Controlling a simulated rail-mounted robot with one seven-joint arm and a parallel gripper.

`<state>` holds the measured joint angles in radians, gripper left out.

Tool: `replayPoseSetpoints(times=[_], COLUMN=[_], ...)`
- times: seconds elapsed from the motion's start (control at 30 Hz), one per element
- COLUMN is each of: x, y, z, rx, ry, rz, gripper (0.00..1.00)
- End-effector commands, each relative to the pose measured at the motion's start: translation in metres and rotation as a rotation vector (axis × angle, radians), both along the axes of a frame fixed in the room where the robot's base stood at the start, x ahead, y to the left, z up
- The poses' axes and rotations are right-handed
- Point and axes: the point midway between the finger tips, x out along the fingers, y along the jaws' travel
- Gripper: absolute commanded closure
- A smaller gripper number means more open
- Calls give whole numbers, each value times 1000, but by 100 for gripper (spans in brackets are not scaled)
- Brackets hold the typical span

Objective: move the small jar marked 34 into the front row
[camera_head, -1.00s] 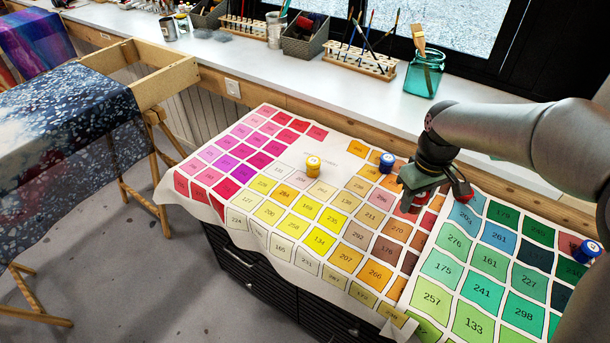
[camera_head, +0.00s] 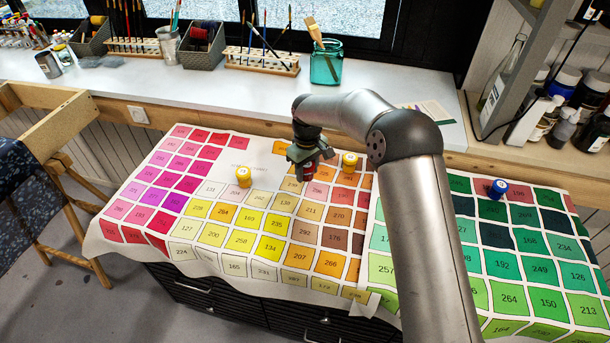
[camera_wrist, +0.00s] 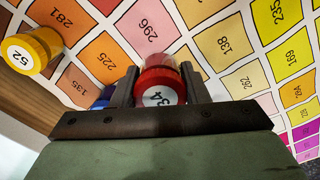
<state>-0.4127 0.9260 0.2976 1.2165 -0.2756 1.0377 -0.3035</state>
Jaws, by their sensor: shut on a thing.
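Whether the jar touches the chart is hard to tell. No row of jars marked as the front row is clearly visible.
A yellow jar marked 52 (camera_wrist: 25,52) and a partly hidden blue jar (camera_wrist: 103,98) are close by. Another yellow jar (camera_head: 244,177) stands to the left, and a blue jar (camera_head: 497,188) on the green chart. Bottles fill a shelf (camera_head: 520,65) at right.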

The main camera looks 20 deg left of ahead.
Motion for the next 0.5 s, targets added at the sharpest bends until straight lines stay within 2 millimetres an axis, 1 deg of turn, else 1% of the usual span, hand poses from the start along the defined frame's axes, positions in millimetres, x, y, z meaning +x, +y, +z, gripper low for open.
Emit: replayPoseSetpoints(times=[0.17, 0.2, 0.4, 0.5], x=[4, 6, 5, 6], y=[6, 8, 7, 7], z=[-9, -13, -38, -41], rx=[0, -1, -1, 1], ry=[0, 1, 2, -1], rz=[1, 1, 0, 0], gripper=[83, 83, 83, 83])
